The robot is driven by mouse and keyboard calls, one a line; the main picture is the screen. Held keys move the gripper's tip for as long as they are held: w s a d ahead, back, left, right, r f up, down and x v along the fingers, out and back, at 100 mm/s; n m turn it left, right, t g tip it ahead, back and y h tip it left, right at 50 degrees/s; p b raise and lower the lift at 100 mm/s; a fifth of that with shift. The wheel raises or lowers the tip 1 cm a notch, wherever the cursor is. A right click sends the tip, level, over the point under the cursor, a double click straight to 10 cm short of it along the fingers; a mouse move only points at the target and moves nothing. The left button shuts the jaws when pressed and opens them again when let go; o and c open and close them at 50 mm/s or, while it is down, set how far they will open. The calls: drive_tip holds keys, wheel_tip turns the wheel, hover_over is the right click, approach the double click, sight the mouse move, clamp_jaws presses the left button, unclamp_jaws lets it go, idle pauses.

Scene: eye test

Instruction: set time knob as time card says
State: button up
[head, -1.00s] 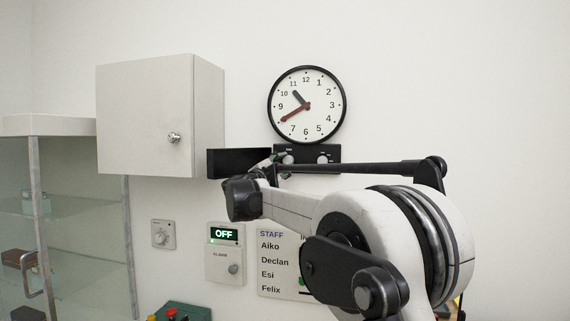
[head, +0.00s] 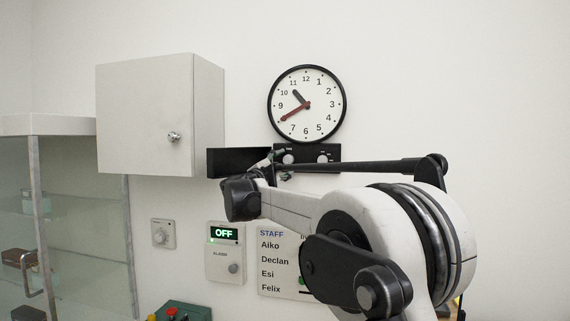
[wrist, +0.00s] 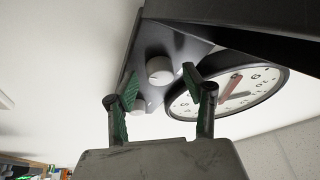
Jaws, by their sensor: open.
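A round wall clock (head: 306,104) has a dark hand pointing between 10 and 11 and a red hand near 8. Below it is a black panel (head: 307,149) with a left knob (head: 288,159) and a right knob (head: 322,158). My gripper (head: 276,163) is beside the panel's left part, partly hidden by my arm. In the wrist view my gripper (wrist: 160,88) is open and empty. A pale round knob (wrist: 159,69) shows between its fingertips, seemingly apart from them; another knob (wrist: 138,106) is lower. I cannot make out a time card.
A black box (head: 235,162) juts out left of the panel, near my gripper. A white cabinet (head: 150,118) hangs further left. Below are a small dial (head: 160,234), an alarm unit (head: 224,253) reading OFF and a staff list (head: 271,262). A glass case (head: 70,240) stands at left.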

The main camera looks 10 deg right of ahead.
drive_tip(key=v, duration=1.1)
drive_tip(key=shift+s+a, duration=0.15)
drive_tip(key=shift+s, duration=0.05)
